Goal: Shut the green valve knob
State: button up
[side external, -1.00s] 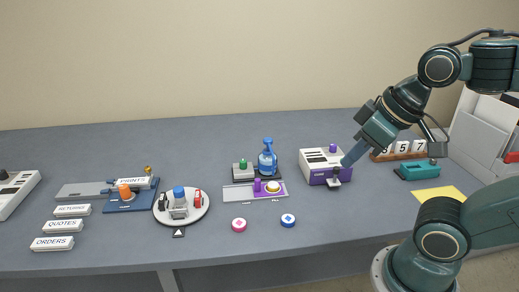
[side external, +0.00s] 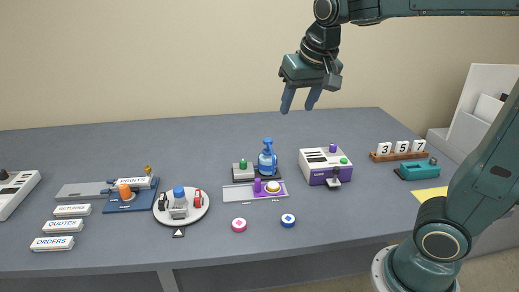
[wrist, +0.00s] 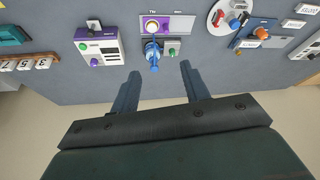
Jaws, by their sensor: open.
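A green knob (side external: 243,163) sits on a small grey block beside a blue bottle (side external: 267,158). A second green knob (side external: 343,161) is on the white and purple box to the right. I cannot tell from the pictures which one is the valve knob. Both also show in the wrist view, the block's knob (wrist: 172,51) right of the bottle and the box's knob (wrist: 83,46) at the left. My gripper (side external: 298,108) is open and empty, high above the table. In the wrist view my gripper (wrist: 160,70) points toward the bottle, its fingers apart and touching nothing.
A purple knob (side external: 333,148) and a lever stand on the white and purple box (side external: 318,172). A purple tray (side external: 237,193) lies before the bottle. A round turntable (side external: 199,212) and blue board (side external: 124,204) are left; number cards (side external: 401,147) are right. The back table is clear.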

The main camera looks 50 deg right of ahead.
jog(key=w+d+m+g, duration=0.1)
jog(key=w+d+m, duration=0.15)
jog(key=w, duration=0.55)
jog(key=m+g+h, duration=0.3)
jog(key=m, duration=0.7)
send_over(243, 161)
jog(key=a, duration=0.6)
notch_tip(243, 161, down, 16)
jog(key=shift+d+f, duration=0.15)
jog(key=shift+d+f, duration=0.1)
jog(key=shift+f, duration=0.05)
jog(key=shift+y, duration=0.3)
jog(key=x, duration=1.3)
jog(key=shift+f, duration=0.15)
jog(key=c, duration=1)
